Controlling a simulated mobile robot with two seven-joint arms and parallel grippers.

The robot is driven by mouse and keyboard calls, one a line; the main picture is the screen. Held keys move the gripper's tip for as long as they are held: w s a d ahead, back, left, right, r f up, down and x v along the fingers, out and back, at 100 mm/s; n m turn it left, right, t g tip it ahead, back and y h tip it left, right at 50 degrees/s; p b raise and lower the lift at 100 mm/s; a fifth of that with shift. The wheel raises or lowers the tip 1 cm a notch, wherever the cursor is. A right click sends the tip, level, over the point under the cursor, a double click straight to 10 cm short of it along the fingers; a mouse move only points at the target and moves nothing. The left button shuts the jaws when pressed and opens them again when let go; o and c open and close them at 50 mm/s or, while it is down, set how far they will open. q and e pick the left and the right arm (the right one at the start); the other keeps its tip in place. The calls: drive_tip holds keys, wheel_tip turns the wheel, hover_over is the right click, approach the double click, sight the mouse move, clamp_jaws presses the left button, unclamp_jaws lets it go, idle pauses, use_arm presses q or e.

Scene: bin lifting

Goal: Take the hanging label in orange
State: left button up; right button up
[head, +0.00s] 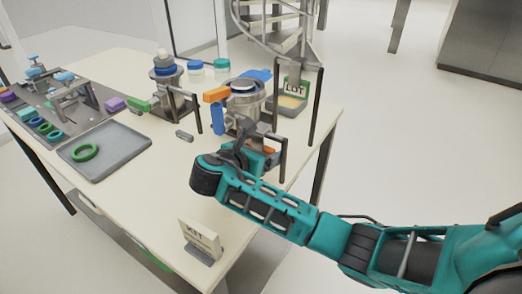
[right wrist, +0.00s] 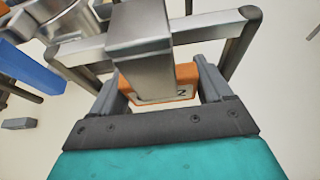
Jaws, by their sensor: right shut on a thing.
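The orange label (right wrist: 186,74) sits between the two grey fingers of my right gripper (right wrist: 160,82) in the right wrist view. In the head view the right gripper (head: 270,150) is at the metal frame near the table's right edge, and a bit of orange label (head: 268,149) shows there. The right gripper is shut on the label. My left gripper is not in view.
A metal vessel (head: 243,102) with orange and blue handles stands just behind the gripper. A LOT sign (head: 295,87) stands back right, a KIT sign (head: 201,240) in front. A grey tray (head: 118,146) with a green ring lies left.

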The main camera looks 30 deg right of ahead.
drive_tip(key=shift+s+a+r, duration=0.2)
drive_tip(key=shift+a+r, duration=0.25)
drive_tip(key=shift+r, duration=0.1)
drive_tip(key=p+v, duration=0.1)
drive_tip(key=v, duration=0.7)
drive_tip(key=r+p+v, duration=0.1)
drive_tip(key=v, duration=0.3)
drive_tip(key=shift+s+a+r+p, duration=0.1)
drive_tip(key=shift+a+r+p, duration=0.1)
drive_tip(key=shift+p, duration=0.15)
drive_tip(key=shift+c, duration=0.9)
drive_tip(key=shift+v, duration=0.9)
drive_tip(key=shift+d+r, duration=0.1)
